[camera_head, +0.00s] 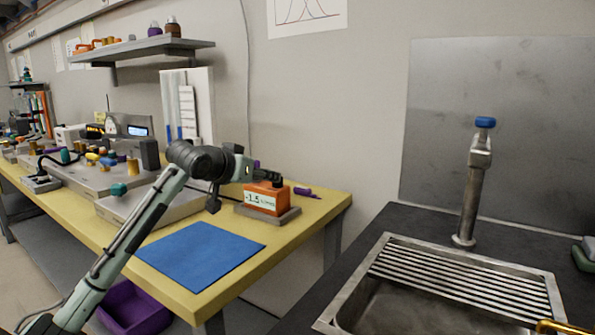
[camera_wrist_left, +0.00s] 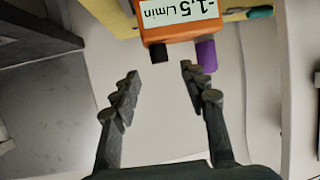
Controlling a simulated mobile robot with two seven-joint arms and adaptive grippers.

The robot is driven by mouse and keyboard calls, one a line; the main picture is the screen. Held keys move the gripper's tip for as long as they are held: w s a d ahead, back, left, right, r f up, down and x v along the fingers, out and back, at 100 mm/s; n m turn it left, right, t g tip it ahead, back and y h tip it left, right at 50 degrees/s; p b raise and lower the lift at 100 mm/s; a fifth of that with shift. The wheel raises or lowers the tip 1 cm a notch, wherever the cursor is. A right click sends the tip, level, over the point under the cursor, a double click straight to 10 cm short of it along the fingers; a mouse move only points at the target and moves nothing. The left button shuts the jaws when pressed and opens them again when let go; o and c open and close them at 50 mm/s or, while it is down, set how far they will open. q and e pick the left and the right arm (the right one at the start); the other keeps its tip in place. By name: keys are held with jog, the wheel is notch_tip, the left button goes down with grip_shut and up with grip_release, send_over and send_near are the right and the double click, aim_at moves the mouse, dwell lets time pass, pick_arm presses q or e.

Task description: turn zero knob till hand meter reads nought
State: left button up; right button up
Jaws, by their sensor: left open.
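The orange hand meter (camera_head: 263,197) sits in a grey base on the yellow bench, its display showing -1.5 L/min. In the left wrist view the meter (camera_wrist_left: 182,23) appears upside down, with a black knob (camera_wrist_left: 158,52) and a purple knob (camera_wrist_left: 206,55) on its top. Which of them is the zero knob I cannot tell. My left gripper (camera_head: 270,177) is just above the meter, open and empty. In the left wrist view its fingertips (camera_wrist_left: 160,75) are spread short of the knobs, the black knob lying between their lines and the purple one near the right finger. My right gripper is out of view.
A blue mat (camera_head: 200,257) lies in front of the meter. Bench equipment with knobs (camera_head: 95,175) stands to the left. A sink (camera_head: 450,290) with a tap (camera_head: 472,195) is at right.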

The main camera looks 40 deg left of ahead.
pick_arm(q)
jog(key=x, duration=0.8)
jog(key=shift+w+r+p, duration=0.15)
jog(key=shift+p, duration=0.15)
jog(key=shift+c, duration=0.2)
grip_shut()
